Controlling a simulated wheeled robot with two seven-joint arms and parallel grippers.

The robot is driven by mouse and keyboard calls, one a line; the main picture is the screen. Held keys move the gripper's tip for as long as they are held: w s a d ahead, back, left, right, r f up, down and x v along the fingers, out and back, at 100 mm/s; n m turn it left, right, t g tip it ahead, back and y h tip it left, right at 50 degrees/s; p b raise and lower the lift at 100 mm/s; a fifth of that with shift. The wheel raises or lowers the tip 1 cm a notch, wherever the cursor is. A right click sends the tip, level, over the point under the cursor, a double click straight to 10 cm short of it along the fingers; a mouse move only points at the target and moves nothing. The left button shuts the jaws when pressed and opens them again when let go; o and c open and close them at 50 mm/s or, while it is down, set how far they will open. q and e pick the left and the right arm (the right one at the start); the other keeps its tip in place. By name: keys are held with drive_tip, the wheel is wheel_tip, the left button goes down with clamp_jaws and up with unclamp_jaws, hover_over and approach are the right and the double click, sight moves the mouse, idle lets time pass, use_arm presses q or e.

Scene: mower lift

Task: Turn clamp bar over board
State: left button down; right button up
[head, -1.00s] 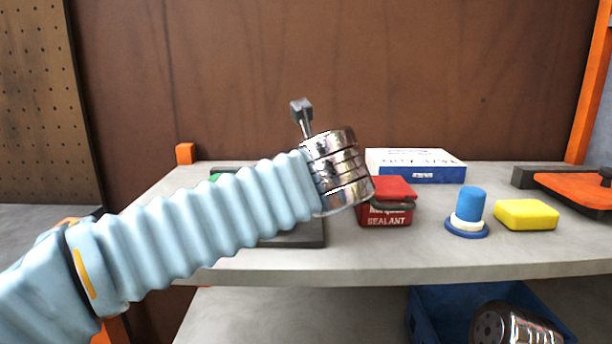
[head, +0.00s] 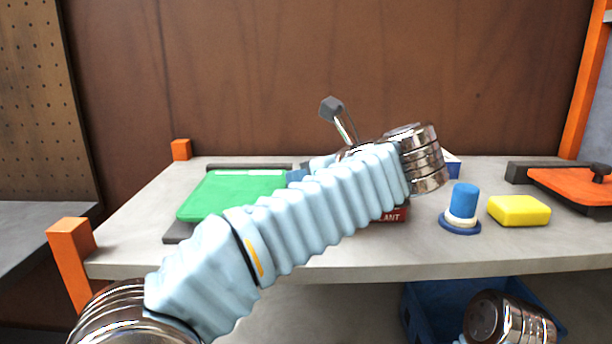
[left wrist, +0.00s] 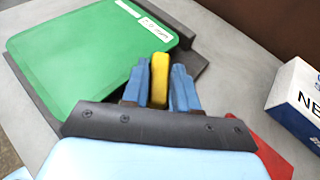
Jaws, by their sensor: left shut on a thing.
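The green board (head: 232,192) lies flat on a dark base (head: 176,233) at the left of the bench. It fills the upper left of the left wrist view (left wrist: 90,60), with a white label near its far edge. My left gripper (left wrist: 160,78) has its blue fingers closed on either side of a yellow piece (left wrist: 159,83), which seems to be the clamp bar's grip. The grip is beside the board's right edge. In the head view the left gripper's blue fingers (head: 297,175) show only in part behind my forearm. The rest of the clamp bar is hidden or unclear.
A red sealant tin (head: 393,215) is mostly behind my left arm. A white and blue box (head: 453,166), a blue-topped cylinder (head: 463,205), a yellow block (head: 519,211) and an orange-topped item (head: 570,185) stand to the right. A blue bin (head: 415,315) is below.

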idle(0.3)
use_arm(q)
drive_tip(key=c, duration=1)
unclamp_jaws()
drive_tip(key=shift+o, duration=0.2)
drive_tip(key=v, duration=1.4)
drive_tip(key=shift+f, duration=0.1)
